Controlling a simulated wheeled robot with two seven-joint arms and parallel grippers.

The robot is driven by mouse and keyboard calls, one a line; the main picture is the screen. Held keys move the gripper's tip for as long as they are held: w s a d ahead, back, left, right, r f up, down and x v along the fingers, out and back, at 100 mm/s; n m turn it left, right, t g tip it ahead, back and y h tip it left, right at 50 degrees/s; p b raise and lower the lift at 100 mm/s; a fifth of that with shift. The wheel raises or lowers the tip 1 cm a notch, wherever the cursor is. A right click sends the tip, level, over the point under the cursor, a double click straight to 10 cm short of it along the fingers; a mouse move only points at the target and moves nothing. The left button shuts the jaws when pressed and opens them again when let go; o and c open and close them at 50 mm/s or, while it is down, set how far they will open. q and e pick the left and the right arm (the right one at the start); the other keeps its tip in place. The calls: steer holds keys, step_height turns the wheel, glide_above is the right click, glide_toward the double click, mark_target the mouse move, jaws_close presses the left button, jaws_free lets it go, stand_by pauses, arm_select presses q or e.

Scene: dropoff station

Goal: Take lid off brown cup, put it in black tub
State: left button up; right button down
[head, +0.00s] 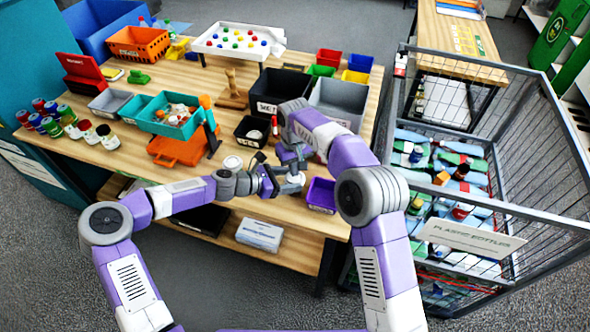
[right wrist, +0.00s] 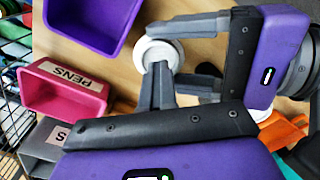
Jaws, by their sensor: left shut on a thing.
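My left gripper (head: 275,180) reaches in at the front edge of the table. In the right wrist view its fingers (right wrist: 190,60) come from the right and are shut on a pale round cup top (right wrist: 157,53). The cup's brown side is hidden. My right gripper (head: 292,155) is just above and beside it. In the right wrist view its fingers (right wrist: 160,88) come from below, close to the white round top; their contact and opening are unclear. A large black tub (head: 262,106) with a white label stands behind, and a smaller black tub (head: 240,131) stands nearer.
A purple bin (head: 321,194) stands right of the grippers; it also shows in the right wrist view (right wrist: 88,40). A pink PENS box (right wrist: 62,97) is beside it there. An orange case (head: 176,152) and teal bin (head: 153,124) lie left. A wire cart (head: 490,195) stands right.

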steer(key=shift+d+f, duration=0.1)
steer(key=shift+f, duration=0.05)
steer(key=shift+w, duration=0.1)
steer(key=shift+r+g+y, duration=0.3)
steer(key=shift+r+y, duration=0.05)
steer(key=shift+y, duration=0.35)
arm_select(q)
steer(key=shift+r, duration=0.1)
arm_select(e)
steer(key=shift+r+h, duration=0.6)
steer(key=shift+h, duration=0.1)
steer(key=c, duration=1.8)
jaws_free()
steer(key=shift+c, duration=0.2)
steer(key=o, duration=0.5)
steer(key=shift+c, duration=0.2)
